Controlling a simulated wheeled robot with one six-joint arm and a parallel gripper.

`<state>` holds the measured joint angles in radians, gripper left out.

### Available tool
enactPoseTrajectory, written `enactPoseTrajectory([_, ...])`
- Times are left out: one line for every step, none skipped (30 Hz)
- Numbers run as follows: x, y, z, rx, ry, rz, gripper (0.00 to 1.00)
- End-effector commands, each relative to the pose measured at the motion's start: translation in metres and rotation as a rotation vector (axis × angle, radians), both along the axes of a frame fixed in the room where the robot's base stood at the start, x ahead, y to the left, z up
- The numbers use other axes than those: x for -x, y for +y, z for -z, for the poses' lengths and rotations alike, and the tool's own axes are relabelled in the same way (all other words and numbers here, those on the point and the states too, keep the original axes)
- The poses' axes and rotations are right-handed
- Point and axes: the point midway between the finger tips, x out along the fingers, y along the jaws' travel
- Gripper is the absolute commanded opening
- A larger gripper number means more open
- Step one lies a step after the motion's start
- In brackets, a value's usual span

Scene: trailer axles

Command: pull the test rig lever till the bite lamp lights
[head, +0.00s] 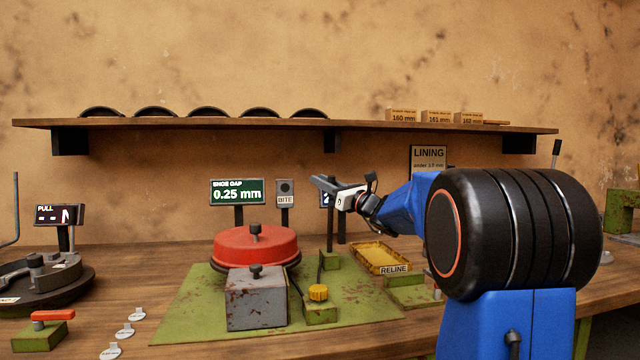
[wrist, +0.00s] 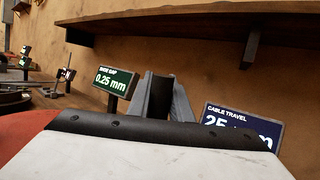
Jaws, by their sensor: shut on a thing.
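The test rig lever (head: 330,228) is a thin dark upright rod on a green foot at the right of the rig. My gripper (head: 322,182) reaches in from the right and is shut on the lever's top end, which the jaws mostly hide. The shoe gap display (head: 237,192) reads 0.25 mm.
A red drum (head: 255,244) and a grey block (head: 256,300) stand left of the lever on the green plate. A yellow tray (head: 381,257) marked RELINE lies to the right. A wall shelf (head: 290,123) runs above. The cable travel display (wrist: 243,127) is partly covered.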

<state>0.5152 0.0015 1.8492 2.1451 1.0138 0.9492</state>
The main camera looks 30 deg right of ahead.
Motion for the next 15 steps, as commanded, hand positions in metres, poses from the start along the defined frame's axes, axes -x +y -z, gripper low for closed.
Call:
enactPoseTrajectory([0.0044, 0.0013, 0.0017, 0.004, -0.016, 0.0, 0.0])
enactPoseTrajectory([0.0066, 0.002, 0.0017, 0.007, -0.025, 0.001, 0.0])
enactPoseTrajectory([0.0091, 0.0026, 0.0014, 0.01, -0.038, 0.002, 0.0])
enactPoseTrajectory([0.0104, 0.0029, 0.0012, 0.011, -0.044, 0.002, 0.0])
enactPoseTrajectory([0.0114, 0.003, 0.0009, 0.013, -0.048, 0.003, 0.0])
enactPoseTrajectory([0.0122, 0.0032, 0.0008, 0.014, -0.052, 0.004, 0.0])
enactPoseTrajectory([0.0125, 0.0032, 0.0005, 0.016, -0.054, 0.004, 0.0])
enactPoseTrajectory([0.0127, 0.0033, 0.0005, 0.015, -0.055, 0.004, 0.0])
enactPoseTrajectory([0.0126, 0.0032, 0.0005, 0.016, -0.055, 0.004, 0.0])
enactPoseTrajectory([0.0126, 0.0032, 0.0004, 0.016, -0.055, 0.004, 0.0])
enactPoseTrajectory([0.0126, 0.0031, 0.0004, 0.015, -0.055, 0.004, 0.0])
enactPoseTrajectory([0.0126, 0.0031, 0.0004, 0.015, -0.055, 0.004, 0.0])
enactPoseTrajectory([0.0125, 0.0031, 0.0003, 0.015, -0.055, 0.004, 0.0])
enactPoseTrajectory([0.0124, 0.003, 0.0003, 0.015, -0.055, 0.004, 0.0])
enactPoseTrajectory([0.0124, 0.003, 0.0003, 0.015, -0.055, 0.004, 0.21])
